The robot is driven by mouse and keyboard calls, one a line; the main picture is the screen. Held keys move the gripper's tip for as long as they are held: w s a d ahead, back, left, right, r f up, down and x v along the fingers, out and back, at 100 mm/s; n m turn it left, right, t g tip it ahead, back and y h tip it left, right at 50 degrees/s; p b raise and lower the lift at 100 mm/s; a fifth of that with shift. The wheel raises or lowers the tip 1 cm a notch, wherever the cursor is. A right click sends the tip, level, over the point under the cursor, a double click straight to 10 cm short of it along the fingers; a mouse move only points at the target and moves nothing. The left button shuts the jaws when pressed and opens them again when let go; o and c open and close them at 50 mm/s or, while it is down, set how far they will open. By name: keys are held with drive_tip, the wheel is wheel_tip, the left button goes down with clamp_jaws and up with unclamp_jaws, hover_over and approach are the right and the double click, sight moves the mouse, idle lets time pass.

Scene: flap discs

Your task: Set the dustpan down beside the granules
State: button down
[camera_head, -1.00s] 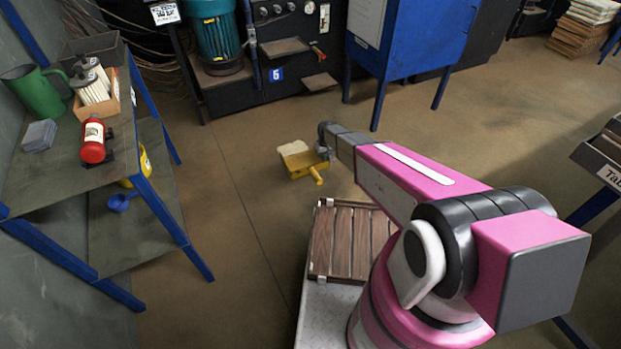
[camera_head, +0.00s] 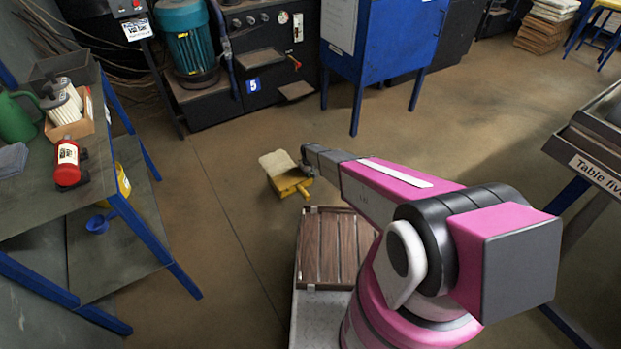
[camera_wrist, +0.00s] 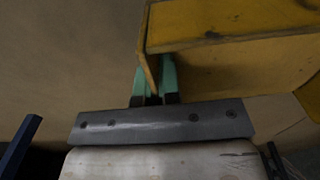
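The yellow dustpan (camera_head: 289,185) is out over the floor, beyond the end of my arm in the head view. In the wrist view its yellow walls (camera_wrist: 230,22) fill the upper right. My gripper (camera_wrist: 155,84) has its teal fingers closed on either side of a thin yellow edge of the dustpan. A pale, cream patch (camera_head: 274,161) that looks like the granules shows just behind and left of the dustpan. I cannot tell whether it lies on the floor or partly in the pan, nor whether the dustpan touches the floor.
A slatted wooden crate (camera_head: 335,250) sits on my base in front of the arm. A blue-legged table (camera_head: 120,195) stands at left, a blue cabinet (camera_head: 375,45) and dark machine (camera_head: 250,60) behind. Table five (camera_head: 595,170) is at right. Floor around the dustpan is open.

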drive_tip(key=w+f, duration=0.1)
drive_tip(key=w+d+f, duration=0.1)
drive_tip(key=w, duration=0.1)
drive_tip(key=shift+s+f, duration=0.1)
drive_tip(key=shift+f, duration=1.8)
drive_tip(key=shift+f, duration=0.1)
drive_tip(key=c, duration=1.3)
unclamp_jaws()
drive_tip(key=shift+f, duration=0.1)
wheel_tip(320, 180, up, 12)
drive_tip(key=s+d+r+m, duration=0.2)
drive_tip(key=s+d+r, duration=0.6)
drive_tip(key=s+r, duration=0.3)
drive_tip(key=s+d+r+m, duration=0.2)
drive_tip(key=s+d+r, duration=0.5)
drive_tip(key=s+r, duration=0.4)
drive_tip(key=s+d+r+m, duration=0.2)
drive_tip(key=s+d+r, duration=0.6)
drive_tip(key=r, duration=1.1)
drive_tip(key=shift+s+d+r+m, duration=0.1)
drive_tip(key=shift+s+r+m, duration=0.05)
drive_tip(key=shift+s, duration=0.5)
drive_tip(key=shift+s+d+r+m, duration=0.1)
drive_tip(key=shift+s, duration=0.6)
drive_tip(key=shift+s+d+r+m, duration=0.1)
drive_tip(key=shift+s+r+m, duration=0.05)
drive_tip(key=shift+s, duration=0.5)
